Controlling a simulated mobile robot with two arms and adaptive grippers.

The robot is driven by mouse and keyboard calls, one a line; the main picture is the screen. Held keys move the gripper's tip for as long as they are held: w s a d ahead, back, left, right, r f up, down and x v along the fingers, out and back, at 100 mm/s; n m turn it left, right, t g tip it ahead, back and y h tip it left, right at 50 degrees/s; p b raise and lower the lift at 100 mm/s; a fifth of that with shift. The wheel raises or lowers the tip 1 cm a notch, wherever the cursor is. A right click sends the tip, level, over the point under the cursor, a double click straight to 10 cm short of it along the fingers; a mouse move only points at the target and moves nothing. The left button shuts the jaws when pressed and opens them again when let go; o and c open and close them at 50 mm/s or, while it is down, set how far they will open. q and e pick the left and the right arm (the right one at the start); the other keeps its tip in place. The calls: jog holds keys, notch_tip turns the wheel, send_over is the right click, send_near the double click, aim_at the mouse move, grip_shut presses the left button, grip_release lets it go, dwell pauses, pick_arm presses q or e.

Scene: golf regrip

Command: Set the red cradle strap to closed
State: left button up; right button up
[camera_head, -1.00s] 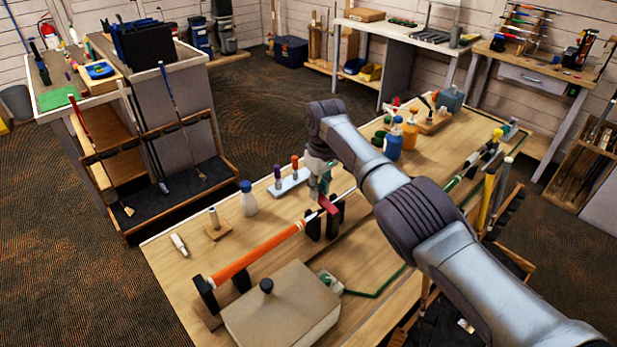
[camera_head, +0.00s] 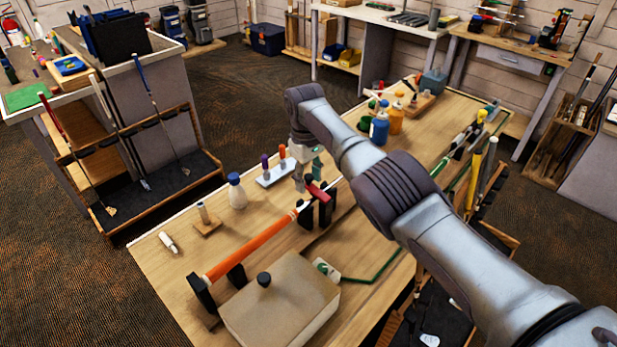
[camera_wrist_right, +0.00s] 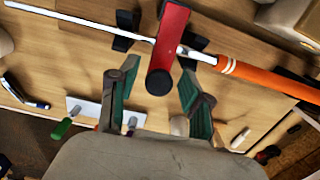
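The red cradle strap (camera_head: 318,193) is at the black cradle posts (camera_head: 326,207) on the workbench. In the right wrist view the strap (camera_wrist_right: 173,36) crosses over the club's shaft (camera_wrist_right: 85,25), and its black round end (camera_wrist_right: 160,82) points toward my gripper. I cannot tell whether it is latched. The club has an orange grip (camera_head: 250,247) and lies along the cradle. My right gripper (camera_head: 305,172) is just beside the strap; in the wrist view its green-padded fingers (camera_wrist_right: 158,80) are apart, on either side of the strap's black end. My left gripper is not in view.
A tan box with a black knob (camera_head: 282,305) stands in front of the club. A white bottle (camera_head: 237,191) and a screwdriver holder (camera_head: 276,175) stand behind it. Blue and orange bottles (camera_head: 379,129) are farther right. The bench's left end has some clear room.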

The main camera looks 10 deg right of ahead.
jog(key=shift+r, duration=0.1)
notch_tip(320, 180, up, 12)
jog(key=shift+w+a, duration=0.2)
jog(key=shift+w, duration=0.05)
dwell(0.4)
